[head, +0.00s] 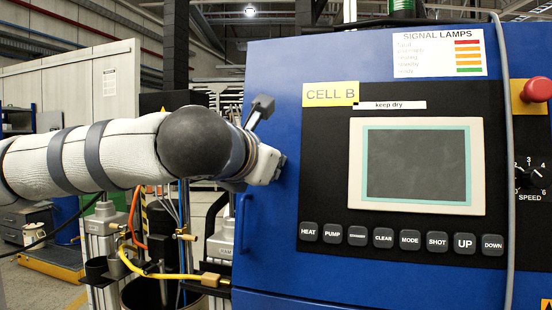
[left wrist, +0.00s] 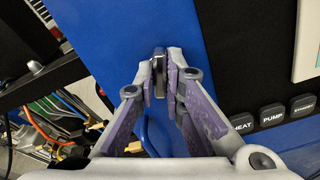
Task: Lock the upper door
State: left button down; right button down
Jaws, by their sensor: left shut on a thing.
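The upper door (head: 275,85) is a blue panel with a black control area on it, shut as far as I can see. My left gripper (head: 281,166) is at the door's left part, left of the control area. In the left wrist view its fingers (left wrist: 164,75) are closed on a small dark metal lock knob (left wrist: 159,66) that stands out from the blue face. In the head view the gripper hides the knob. Whether the lock is turned cannot be told. A blue handle (head: 240,222) is below the gripper at the door's left edge. My right gripper is not in view.
A screen (head: 416,165) and a row of black buttons (head: 383,238) are right of my gripper. A red stop button (head: 537,90) and a speed dial (head: 530,174) are at the far right. Hoses and a yellow cable (head: 160,274) hang at the lower left.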

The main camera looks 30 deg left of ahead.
pick_arm(q)
jog(key=shift+n, duration=1.2)
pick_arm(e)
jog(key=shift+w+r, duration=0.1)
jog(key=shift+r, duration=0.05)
pick_arm(q)
jog(key=shift+r+n, duration=0.1)
jog(key=shift+n, duration=1)
jog(key=c, duration=1.5)
grip_release()
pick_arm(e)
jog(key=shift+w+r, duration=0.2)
